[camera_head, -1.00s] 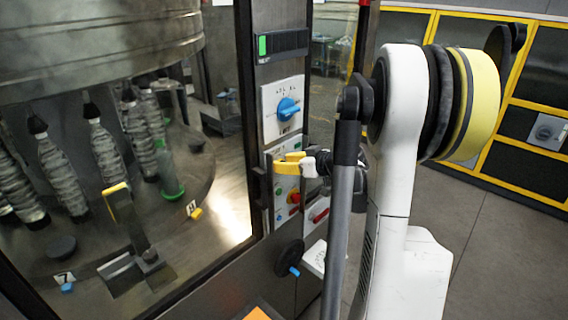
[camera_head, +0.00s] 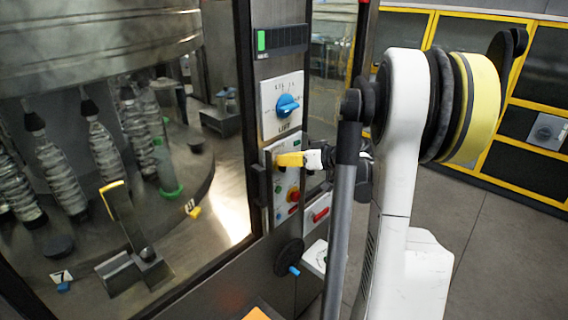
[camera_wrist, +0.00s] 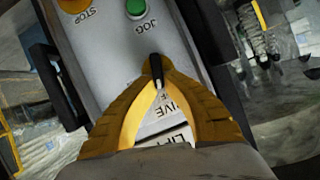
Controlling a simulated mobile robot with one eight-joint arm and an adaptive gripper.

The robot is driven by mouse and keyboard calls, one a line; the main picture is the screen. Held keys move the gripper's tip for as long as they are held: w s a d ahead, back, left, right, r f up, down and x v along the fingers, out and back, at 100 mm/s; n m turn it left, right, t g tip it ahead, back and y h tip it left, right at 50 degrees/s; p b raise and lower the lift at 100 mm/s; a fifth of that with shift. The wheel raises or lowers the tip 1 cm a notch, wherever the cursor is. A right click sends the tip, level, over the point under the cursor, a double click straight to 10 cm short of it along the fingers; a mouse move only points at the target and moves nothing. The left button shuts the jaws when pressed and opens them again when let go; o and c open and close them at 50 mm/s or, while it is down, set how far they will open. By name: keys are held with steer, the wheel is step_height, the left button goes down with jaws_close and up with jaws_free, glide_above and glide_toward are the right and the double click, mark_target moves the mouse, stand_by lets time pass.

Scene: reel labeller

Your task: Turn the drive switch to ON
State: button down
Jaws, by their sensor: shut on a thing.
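The drive switch (camera_wrist: 157,67) is a small dark lever on the grey control panel (camera_wrist: 120,55), just above a partly hidden label reading "...IVE". My gripper (camera_wrist: 157,78) has its yellow fingers shut on the lever in the wrist view. In the head view my gripper (camera_head: 282,160) is at the upper part of the panel below the blue LIFT dial and hides the switch. The switch's ON and OFF marks cannot be read.
The blue LIFT dial (camera_head: 287,106) is above, and a black handwheel (camera_head: 289,257) is below. Glass and bottles are at left; open floor is at right.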

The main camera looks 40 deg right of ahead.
steer(key=shift+d+f+m+t+y+b, duration=0.35)
steer(key=shift+m+y+b, duration=0.6)
steer(key=shift+m+b, duration=0.9)
steer(key=shift+d+f+m+t+y+b, duration=0.15)
steer(key=shift+f+m+t+y+b, duration=0.3)
steer(key=shift+m+y+b, duration=0.95)
steer(key=shift+d+f+m+t+y+b, duration=0.25)
steer(key=shift+m+t+y+b, duration=0.3)
steer(key=shift+m+b, duration=1.7)
steer(key=shift+m+p, duration=0.3)
steer(key=shift+m, duration=0.1)
steer(key=c, duration=1.5)
jaws_free()
steer(key=shift+w, duration=0.1)
